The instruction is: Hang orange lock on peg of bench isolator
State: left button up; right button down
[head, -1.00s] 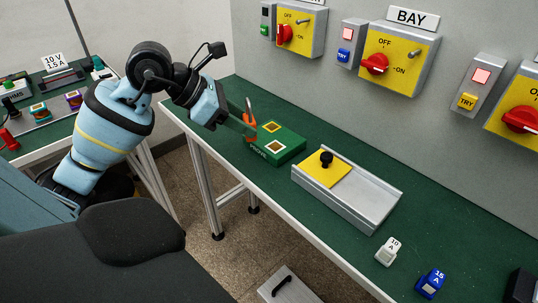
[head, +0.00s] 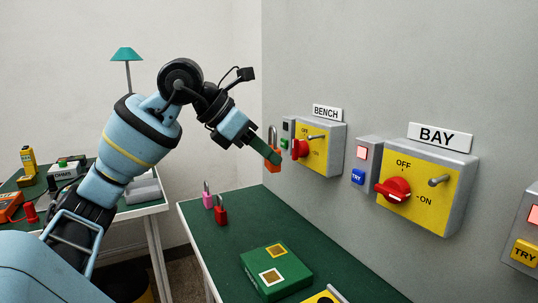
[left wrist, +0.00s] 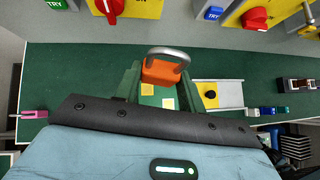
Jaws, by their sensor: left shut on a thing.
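The orange lock (head: 270,160) is held upright in my left gripper (head: 265,151), shackle on top. In the left wrist view the lock (left wrist: 160,74) sits between the two green fingers (left wrist: 160,88), with its grey shackle above the body. The bench isolator (head: 334,150) is a yellow-faced grey box under the BENCH sign, with a red handle at OFF and a grey peg (head: 316,137) at its upper part. The lock is left of this isolator in the picture, apart from the peg. The isolator (left wrist: 146,8) is cut off at the top of the left wrist view. My right gripper is out of view.
Pink (head: 207,198) and red (head: 221,213) locks and a green box (head: 262,262) are on the green bench below.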

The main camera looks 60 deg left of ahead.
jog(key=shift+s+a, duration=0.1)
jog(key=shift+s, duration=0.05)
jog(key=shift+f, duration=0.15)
